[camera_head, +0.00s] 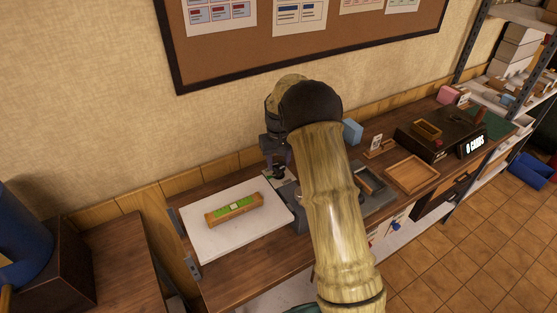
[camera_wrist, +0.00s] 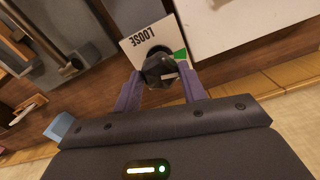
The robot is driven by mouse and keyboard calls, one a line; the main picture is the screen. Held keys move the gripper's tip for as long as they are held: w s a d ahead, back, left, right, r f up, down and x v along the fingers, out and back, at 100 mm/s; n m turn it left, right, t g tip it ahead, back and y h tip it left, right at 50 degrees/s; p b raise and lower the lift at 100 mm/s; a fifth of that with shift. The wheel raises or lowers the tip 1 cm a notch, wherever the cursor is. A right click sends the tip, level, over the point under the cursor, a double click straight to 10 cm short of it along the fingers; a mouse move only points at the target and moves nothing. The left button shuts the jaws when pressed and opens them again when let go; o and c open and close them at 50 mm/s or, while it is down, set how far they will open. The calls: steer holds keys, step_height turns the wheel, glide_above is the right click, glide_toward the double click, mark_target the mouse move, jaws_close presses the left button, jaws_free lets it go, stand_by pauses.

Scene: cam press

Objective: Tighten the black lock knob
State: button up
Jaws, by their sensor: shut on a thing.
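The black lock knob (camera_wrist: 158,68) shows in the middle of the wrist view, in front of a white plate (camera_wrist: 140,44) with the word "LOOSE" and a green patch at its right edge. My gripper (camera_wrist: 160,82) has one finger on each side of the knob and is shut on it. In the head view my gripper (camera_head: 277,160) points down at the back of the bench, right of a white board. My arm hides much of the press there, and the knob cannot be made out clearly.
A wooden piece with a green level-like strip (camera_head: 234,209) lies on the white board (camera_head: 215,243). Right of my arm are a wooden tray (camera_head: 411,174), a blue block (camera_head: 352,131) and a dark box with a "0 CARDS" display (camera_head: 474,145). The wall stands close behind.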

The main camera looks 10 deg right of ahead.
mark_target(279, 164)
steer(key=shift+r+m, duration=0.1)
steer(key=shift+m, duration=0.2)
steer(key=o, duration=1)
steer(key=shift+c, duration=0.2)
step_height(279, 164, up, 17)
steer(key=b, duration=0.2)
steer(key=shift+r, duration=0.15)
steer(key=s+f+t, duration=0.1)
steer(key=s+f, duration=0.3)
steer(key=s, duration=0.6)
steer(key=s+f, duration=0.4)
steer(key=s, duration=0.5)
steer(key=s+f+t, duration=0.1)
steer(key=s+f, duration=0.2)
steer(key=s, duration=0.7)
steer(key=shift+s+f+m+t, duration=0.3)
steer(key=shift+s+f, duration=0.05)
steer(key=shift+f, duration=0.05)
